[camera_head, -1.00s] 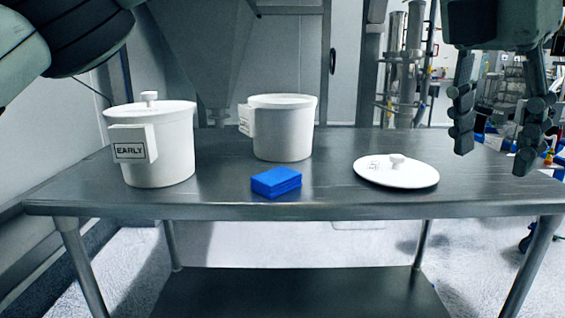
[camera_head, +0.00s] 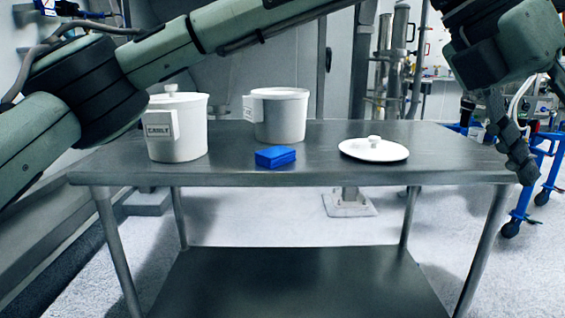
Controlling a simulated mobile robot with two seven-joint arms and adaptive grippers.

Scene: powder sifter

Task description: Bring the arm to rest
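A hand at the upper right, which I take as my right gripper (camera_head: 540,135), hangs tilted beyond the table's right end. One finger is in full view, the other is cut by the picture edge; they are spread and nothing shows between them. My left arm crosses the top left; its gripper is out of view. A white lidded pot (camera_head: 177,132) labelled EARLY stands on the table's left. A second white pot (camera_head: 281,118) stands open behind the blue block (camera_head: 275,156). A white lid (camera_head: 374,149) lies flat on the right.
The steel table (camera_head: 330,177) has a lower shelf (camera_head: 300,275). Its top is bare around the lid and along the front edge. A blue wheeled cart (camera_head: 520,215) stands right of the table. Steel pipes (camera_head: 398,60) rise behind it.

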